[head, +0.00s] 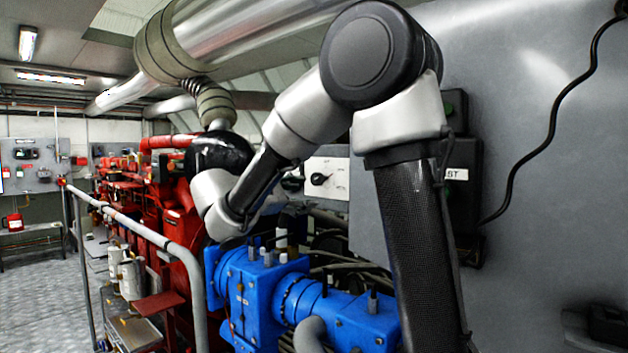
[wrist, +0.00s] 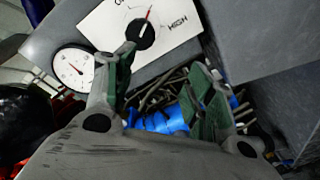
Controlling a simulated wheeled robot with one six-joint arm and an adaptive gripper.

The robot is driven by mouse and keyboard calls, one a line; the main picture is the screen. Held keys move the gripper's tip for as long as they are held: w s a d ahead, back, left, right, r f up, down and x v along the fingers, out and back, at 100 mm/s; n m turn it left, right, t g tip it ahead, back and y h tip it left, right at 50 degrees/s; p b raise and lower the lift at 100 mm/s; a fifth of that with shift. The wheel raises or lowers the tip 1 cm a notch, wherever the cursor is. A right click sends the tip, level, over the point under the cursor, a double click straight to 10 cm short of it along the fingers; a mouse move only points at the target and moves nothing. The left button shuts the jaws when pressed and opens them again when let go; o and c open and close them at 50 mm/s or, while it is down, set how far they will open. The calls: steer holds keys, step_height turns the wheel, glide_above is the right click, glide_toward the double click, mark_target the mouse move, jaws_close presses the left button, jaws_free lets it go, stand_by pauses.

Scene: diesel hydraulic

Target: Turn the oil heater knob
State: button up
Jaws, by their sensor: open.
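The oil heater knob (wrist: 141,36) is a round black knob with a red-and-white pointer mark. It sits on a white panel (wrist: 105,25) with a "HIGH" label to its right; another label above is cut off. In the head view a black knob (head: 319,179) shows on a white panel (head: 341,166) behind my arm. My gripper (wrist: 162,62) is open and empty in the wrist view. Its left fingertip appears just below the knob in the picture, and its right finger is further right. Whether either finger touches the knob cannot be told. The gripper is not clearly visible in the head view.
A round white gauge (wrist: 72,68) is left of my fingers. Blue machinery (head: 255,290) and cables lie below the panel. A grey cabinet (head: 550,150) fills the right, with a hanging black cable (head: 552,115). A grey handrail (head: 150,235) and red engine (head: 180,225) are left.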

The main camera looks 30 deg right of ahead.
mark_target(314, 180)
steer(key=shift+t+h, duration=0.4)
steer(key=shift+h, duration=0.3)
steer(key=w+d+r, duration=0.1)
steer(key=d, duration=0.1)
steer(key=w+d+r, duration=0.1)
steer(key=d, duration=0.1)
steer(key=w+d+r, duration=0.1)
steer(key=d, duration=0.1)
steer(key=shift+d+r, duration=0.15)
steer(key=shift+d, duration=0.25)
steer(key=shift+s, duration=0.1)
steer(key=shift+c, duration=0.3)
steer(key=c, duration=1)
